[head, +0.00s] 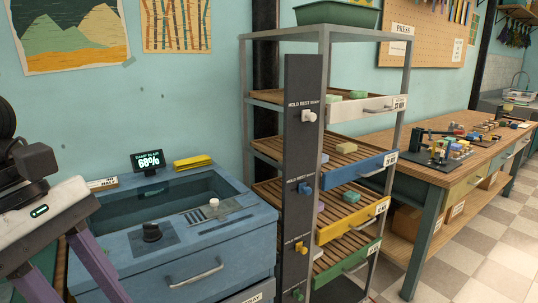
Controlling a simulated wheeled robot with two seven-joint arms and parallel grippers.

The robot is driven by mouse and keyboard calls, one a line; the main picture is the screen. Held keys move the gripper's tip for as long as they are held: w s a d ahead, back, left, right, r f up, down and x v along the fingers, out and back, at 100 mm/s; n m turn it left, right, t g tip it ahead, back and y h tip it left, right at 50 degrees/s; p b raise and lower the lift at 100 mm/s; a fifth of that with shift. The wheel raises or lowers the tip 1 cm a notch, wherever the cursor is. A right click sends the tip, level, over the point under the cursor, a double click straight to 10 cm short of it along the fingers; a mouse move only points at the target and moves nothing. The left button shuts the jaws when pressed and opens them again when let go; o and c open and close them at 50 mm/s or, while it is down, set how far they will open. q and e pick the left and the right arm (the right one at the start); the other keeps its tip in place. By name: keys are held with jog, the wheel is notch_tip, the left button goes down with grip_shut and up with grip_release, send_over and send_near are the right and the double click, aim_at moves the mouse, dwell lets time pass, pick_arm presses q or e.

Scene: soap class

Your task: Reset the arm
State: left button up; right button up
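My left arm comes in at the left edge, with a black wrist and a white hand carrying a small green light. My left gripper (64,282) points downward with two purple fingers set well apart, so it looks open. The fingertips are cut off by the bottom edge, and I see nothing held between the fingers. The gripper is in front of the left side of a blue cabinet (195,262). My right arm and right gripper are not in view.
The blue cabinet has a clear-topped box, a black knob (151,232) and a display (148,161) reading 68%. A grey rack (325,35) with coloured-front slatted trays stands beside it. A workbench (455,168) with many small items extends right. Checkered floor shows at lower right.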

pick_arm(q)
jog(key=s+d+r+n+g+h, duration=0.25)
jog(key=d+n+g+h, duration=0.3)
jog(key=d+h, duration=0.95)
jog(key=w+d+r+n+t+h, duration=0.15)
jog(key=w+n+t+h, duration=0.25)
jog(key=w+n+t, duration=0.55)
jog(key=w+a+f+n+t+y, duration=0.25)
jog(key=f+n+t+y, duration=0.25)
jog(key=f+n, duration=0.3)
jog(key=w+a+f+n+t+y, duration=0.25)
jog(key=f+n+t+y, duration=0.2)
jog(key=n, duration=0.65)
jog(key=w+a+f+n+t+y, duration=0.1)
jog(key=a+f+n+t+y, duration=0.35)
jog(key=f+n+t, duration=0.35)
jog(key=s+a+f+n+g+y, duration=0.1)
jog(key=s+f+n+g, duration=0.3)
jog(key=f, duration=0.5)
jog(key=s+a+f+n+g+y, duration=0.1)
jog(key=s+f+n+g+y, duration=0.2)
jog(key=s+f, duration=0.5)
jog(key=s+a+f+n+g+y, duration=0.1)
jog(key=s+f+n+g+y, duration=0.2)
jog(key=f, duration=0.9)
jog(key=s+n+g, duration=0.2)
jog(key=s, duration=0.2)
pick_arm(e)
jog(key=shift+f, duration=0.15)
